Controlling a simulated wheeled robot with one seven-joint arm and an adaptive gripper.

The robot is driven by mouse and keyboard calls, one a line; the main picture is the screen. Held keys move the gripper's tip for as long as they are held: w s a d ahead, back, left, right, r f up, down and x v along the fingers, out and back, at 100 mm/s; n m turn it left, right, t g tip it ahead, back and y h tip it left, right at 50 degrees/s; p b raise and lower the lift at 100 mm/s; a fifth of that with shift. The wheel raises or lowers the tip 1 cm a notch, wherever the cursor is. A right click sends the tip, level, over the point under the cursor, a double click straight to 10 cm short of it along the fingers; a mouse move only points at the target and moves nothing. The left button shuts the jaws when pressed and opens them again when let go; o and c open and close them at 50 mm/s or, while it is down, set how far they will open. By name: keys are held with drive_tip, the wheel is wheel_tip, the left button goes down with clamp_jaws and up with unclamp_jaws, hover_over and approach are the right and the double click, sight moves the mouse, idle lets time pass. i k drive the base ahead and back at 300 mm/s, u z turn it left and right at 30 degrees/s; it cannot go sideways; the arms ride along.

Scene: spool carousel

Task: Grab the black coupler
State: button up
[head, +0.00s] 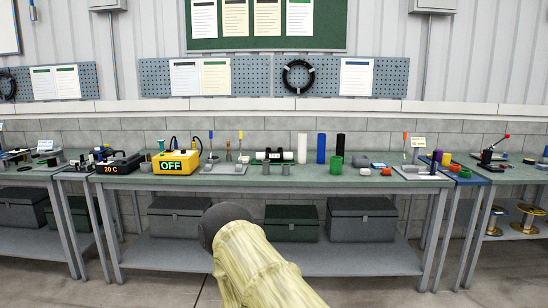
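No part is clearly recognizable as the black coupler at this size. Small dark parts (288,156) sit around a short white piece at the middle back of the green-topped workbench (225,181). A tall, very dark cylinder (340,143) stands upright to their right, behind a green cup-like part (336,162). My arm reaches up from the bottom edge, with a pale yellow cover and a dark grey rounded end, in front of the bench. My gripper's fingers do not show.
A yellow box marked OFF (176,162) and a black device reading 20 C (119,163) stand on the left. White (302,148) and blue (321,148) cylinders stand mid-bench. A grey tray (421,173) is at right. Storage boxes (361,219) fill the lower shelf.

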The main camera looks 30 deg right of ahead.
sight(275, 156)
drive_tip(key=k, duration=0.45)
drive_tip(key=z, duration=0.75)
drive_tip(key=i, duration=0.3)
drive_tip(key=z, duration=1.2)
drive_tip(key=i, duration=1.5)
drive_tip(key=z, duration=0.2)
drive_tip(key=i, duration=1.7)
drive_tip(key=u, duration=0.8)
